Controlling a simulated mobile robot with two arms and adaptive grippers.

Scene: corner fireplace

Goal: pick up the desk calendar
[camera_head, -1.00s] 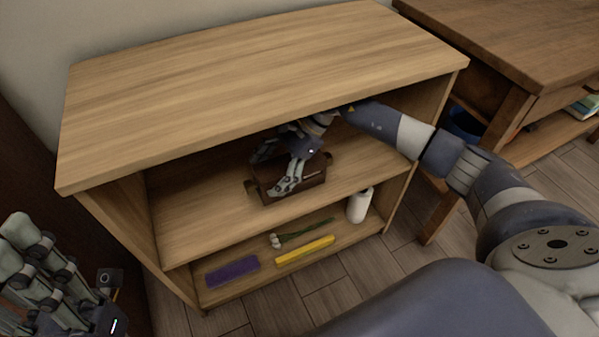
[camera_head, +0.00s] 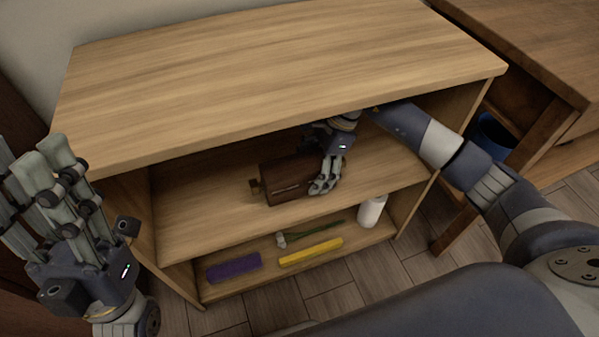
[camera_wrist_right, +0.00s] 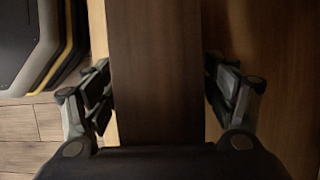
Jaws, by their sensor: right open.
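The desk calendar appears to be the dark brown wooden block-like object (camera_head: 283,183) on the middle shelf of the bookcase. My right gripper (camera_head: 327,180) reaches in under the top board and is at the object's right end, covering part of it. In the right wrist view the brown object (camera_wrist_right: 155,45) passes between the two spread fingers (camera_wrist_right: 160,88). A gap shows on the right side; contact on the left side is unclear. My left gripper (camera_head: 45,175) is raised at the far left, open and empty, away from the shelf.
The bookcase's top board (camera_head: 270,75) overhangs the shelf close above my right wrist. The lower shelf holds a purple block (camera_head: 233,267), a yellow bar (camera_head: 310,251), a green-stemmed item (camera_head: 315,233) and a white cylinder (camera_head: 371,211). A brown table (camera_head: 540,40) stands at right.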

